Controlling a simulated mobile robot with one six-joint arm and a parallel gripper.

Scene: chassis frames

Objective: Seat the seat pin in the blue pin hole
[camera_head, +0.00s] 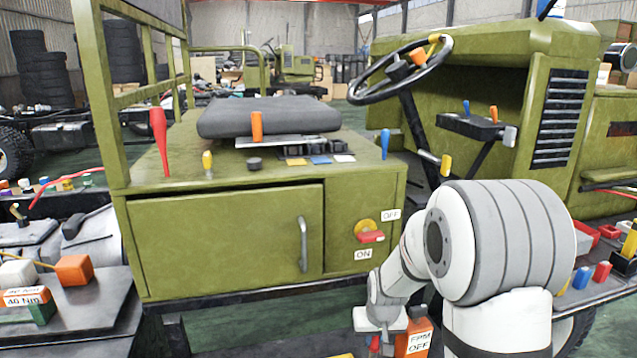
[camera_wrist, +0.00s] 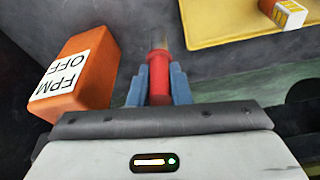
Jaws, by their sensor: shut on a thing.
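My gripper (camera_wrist: 159,82) is shut on a red-handled pin (camera_wrist: 159,74) in the wrist view. The pin's grey metal shaft (camera_wrist: 159,42) points away from the fingers. In the head view my gripper (camera_head: 379,337) is low at the bottom, pointing down, with a bit of the red handle (camera_head: 375,345) showing. The seat (camera_head: 268,117) rests on the green seat box. A blue patch (camera_head: 320,160) lies between a yellow patch (camera_head: 295,162) and a white patch (camera_head: 344,158) on the box top before the seat. The holes themselves are too small to make out.
An orange block marked FPM OFF (camera_wrist: 72,80) stands close to my gripper, left in the wrist view. A yellow tray (camera_wrist: 225,32) lies beyond. The steering wheel (camera_head: 441,62) is above right.

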